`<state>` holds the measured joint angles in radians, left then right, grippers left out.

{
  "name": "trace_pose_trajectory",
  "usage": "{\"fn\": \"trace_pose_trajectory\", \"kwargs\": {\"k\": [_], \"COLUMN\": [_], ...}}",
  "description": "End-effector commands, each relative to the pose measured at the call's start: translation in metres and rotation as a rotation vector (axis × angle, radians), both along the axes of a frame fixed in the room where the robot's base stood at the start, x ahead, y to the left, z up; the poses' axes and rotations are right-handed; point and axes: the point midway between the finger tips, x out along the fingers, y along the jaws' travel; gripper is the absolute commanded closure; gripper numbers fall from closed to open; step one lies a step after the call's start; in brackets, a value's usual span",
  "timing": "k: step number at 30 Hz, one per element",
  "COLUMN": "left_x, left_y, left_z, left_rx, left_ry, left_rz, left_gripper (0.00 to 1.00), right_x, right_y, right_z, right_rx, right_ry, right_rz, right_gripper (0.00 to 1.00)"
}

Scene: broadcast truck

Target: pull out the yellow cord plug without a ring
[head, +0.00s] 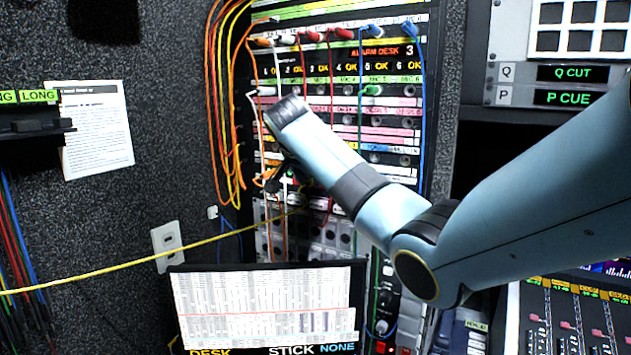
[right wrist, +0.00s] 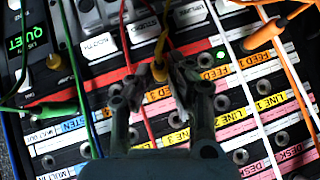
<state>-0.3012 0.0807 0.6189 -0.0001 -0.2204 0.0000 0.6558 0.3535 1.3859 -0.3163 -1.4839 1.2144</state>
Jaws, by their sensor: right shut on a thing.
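The patch panel (head: 390,132) fills the middle of the head view, with cords in several colours. In the right wrist view a yellow cord plug (right wrist: 159,70) stands between the fingers of my right gripper (right wrist: 158,88), which is shut on it. The plug's tip and socket are partly hidden by the fingers, and I cannot tell whether it bears a ring. In the head view a yellow cord (head: 130,264) runs from the left edge to the panel near my right gripper (head: 287,182). My left gripper is not in view.
Red (right wrist: 121,35), white and green cords run close around the gripper. An orange plug (right wrist: 258,38) is at the upper right in the wrist view. In the head view a screen (head: 268,305) stands below the panel and a mixing desk (head: 565,320) is at the lower right.

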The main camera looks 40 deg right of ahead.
Motion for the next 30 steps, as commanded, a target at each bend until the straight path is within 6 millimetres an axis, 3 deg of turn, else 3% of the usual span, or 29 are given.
{"fn": "trace_pose_trajectory", "kwargs": {"k": [30], "left_x": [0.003], "left_y": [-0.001], "left_z": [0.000], "left_rx": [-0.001], "left_ry": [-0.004], "left_rz": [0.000], "left_gripper": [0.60], "right_x": [-0.003], "right_y": [0.012], "right_z": [-0.001], "right_rx": [0.001], "right_ry": [0.000], "right_rz": [0.002], "right_gripper": [1.00]}}
